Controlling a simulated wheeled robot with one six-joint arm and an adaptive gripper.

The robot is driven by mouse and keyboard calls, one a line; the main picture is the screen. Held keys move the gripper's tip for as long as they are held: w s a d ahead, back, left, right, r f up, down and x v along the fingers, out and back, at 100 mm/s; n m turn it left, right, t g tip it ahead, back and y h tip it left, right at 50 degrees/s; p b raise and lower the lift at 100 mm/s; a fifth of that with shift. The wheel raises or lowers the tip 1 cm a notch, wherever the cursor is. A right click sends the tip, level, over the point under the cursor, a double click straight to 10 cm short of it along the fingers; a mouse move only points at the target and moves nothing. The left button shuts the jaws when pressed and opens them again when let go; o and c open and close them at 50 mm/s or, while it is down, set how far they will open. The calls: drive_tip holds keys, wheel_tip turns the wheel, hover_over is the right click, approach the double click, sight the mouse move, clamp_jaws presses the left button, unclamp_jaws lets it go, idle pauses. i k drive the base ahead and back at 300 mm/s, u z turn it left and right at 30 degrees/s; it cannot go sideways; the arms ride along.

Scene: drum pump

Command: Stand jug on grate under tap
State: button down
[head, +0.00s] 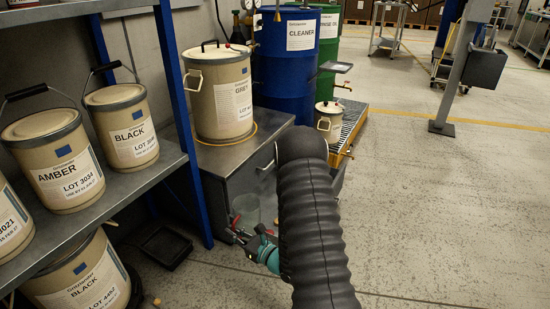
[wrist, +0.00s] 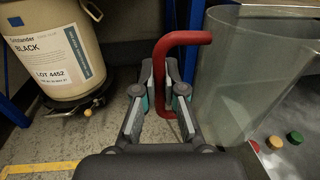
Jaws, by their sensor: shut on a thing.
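The jug is a clear, see-through vessel with a red handle. In the wrist view its glassy wall (wrist: 235,75) fills the right side, and the red handle (wrist: 190,38) stands between my fingers. My gripper (wrist: 168,90) is shut on the red handle. In the head view my gripper (head: 243,236) is low beside the dark cabinet, and the jug (head: 246,207) shows faintly there, partly hidden. The grate (head: 353,117) lies by the drums, with a small cream pot (head: 328,121) on it. A brass tap (head: 343,86) sticks out from the green drum (head: 326,45).
A shelf with paint pails (head: 125,125) is at left. In the wrist view, small coloured caps (wrist: 275,143) lie beside the jug. The floor at right is open.

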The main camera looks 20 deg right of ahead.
sight(348, 110)
drive_tip(key=z, duration=0.6)
drive_tip(key=k, duration=0.8)
drive_tip(key=z, duration=0.85)
drive_tip(key=k, duration=0.4)
drive_tip(key=z, duration=0.95)
drive_tip(key=i, duration=4.7)
drive_tip(key=u, duration=0.75)
drive_tip(key=i, duration=1.2)
drive_tip(key=u, duration=1.85)
drive_tip(key=i, duration=1.05)
drive_tip(key=u, duration=0.65)
